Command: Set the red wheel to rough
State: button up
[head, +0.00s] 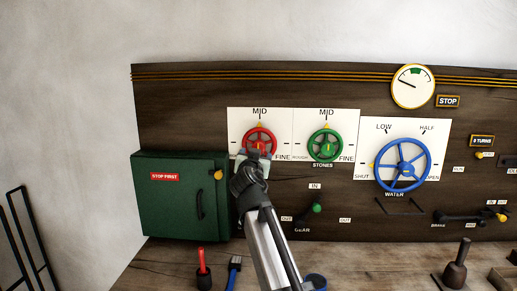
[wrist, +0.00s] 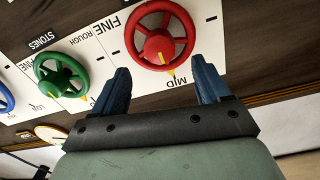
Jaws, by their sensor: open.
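The red wheel (head: 260,136) is on a white panel at the left of the dark board, left of the green wheel. It also shows in the wrist view (wrist: 159,46), which looks upside down. Its yellow pointer is at MID. FINE is on its right in the head view; the lettering on its left is hidden by my arm. My gripper (wrist: 160,68) is open and empty, in front of the panel. Its blue fingers appear on either side of the wheel's MID side. I cannot tell whether they touch the rim.
The green STONES wheel (head: 325,145) is close on the right, then the larger blue WATER wheel (head: 402,166). A green cabinet (head: 178,210) juts out at the left. A green-knobbed GEAR lever (head: 317,208) is below. Red-handled (head: 201,270) and blue-handled (head: 234,264) tools are on the bench.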

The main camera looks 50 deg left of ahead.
aim_at(259, 147)
jog(key=x, duration=1)
jog(key=c, duration=1)
